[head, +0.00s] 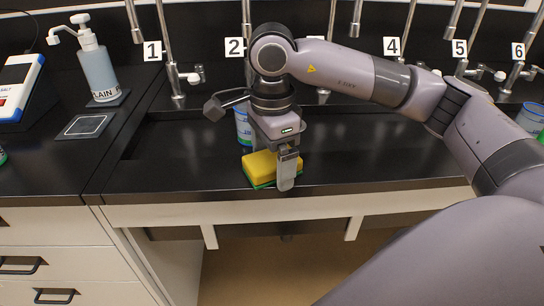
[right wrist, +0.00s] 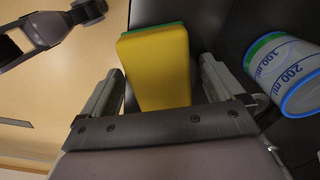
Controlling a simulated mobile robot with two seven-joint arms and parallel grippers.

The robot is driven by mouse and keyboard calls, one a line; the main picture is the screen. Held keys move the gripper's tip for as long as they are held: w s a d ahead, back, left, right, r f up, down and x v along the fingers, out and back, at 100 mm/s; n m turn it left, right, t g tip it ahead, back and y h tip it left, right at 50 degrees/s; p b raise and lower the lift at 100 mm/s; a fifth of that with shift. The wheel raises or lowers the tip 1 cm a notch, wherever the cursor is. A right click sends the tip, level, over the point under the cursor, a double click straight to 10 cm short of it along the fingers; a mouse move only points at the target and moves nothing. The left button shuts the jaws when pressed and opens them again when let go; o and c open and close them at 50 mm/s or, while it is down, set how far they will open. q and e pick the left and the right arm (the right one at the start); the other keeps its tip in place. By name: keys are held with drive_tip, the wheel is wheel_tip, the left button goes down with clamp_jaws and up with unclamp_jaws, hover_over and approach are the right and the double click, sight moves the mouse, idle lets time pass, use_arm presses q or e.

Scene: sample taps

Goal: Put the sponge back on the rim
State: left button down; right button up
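The yellow sponge (head: 261,166) with a green layer appears to lie on the black front rim (head: 350,187) of the trough, near its front edge. It also shows in the right wrist view (right wrist: 157,68). My right gripper (head: 287,176) points down at the sponge and hides part of it. In the right wrist view its two fingers (right wrist: 162,88) are spread, one on each side of the sponge's near end, with gaps visible. My left gripper is not seen in the head view; only a grey piece of my arm shows at the top left of the right wrist view.
A blue-marked beaker (head: 242,127) stands in the trough just behind the gripper; it is close at the right in the right wrist view (right wrist: 287,72). Numbered taps line the back. A pump bottle (head: 97,70) stands at left. The rim right of the sponge is clear.

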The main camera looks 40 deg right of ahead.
sight(272, 158)
drive_tip(key=shift+r, duration=0.25)
wheel_tip(272, 158, up, 12)
drive_tip(key=p, duration=0.2)
drive_tip(key=shift+f, duration=0.1)
idle(0.5)
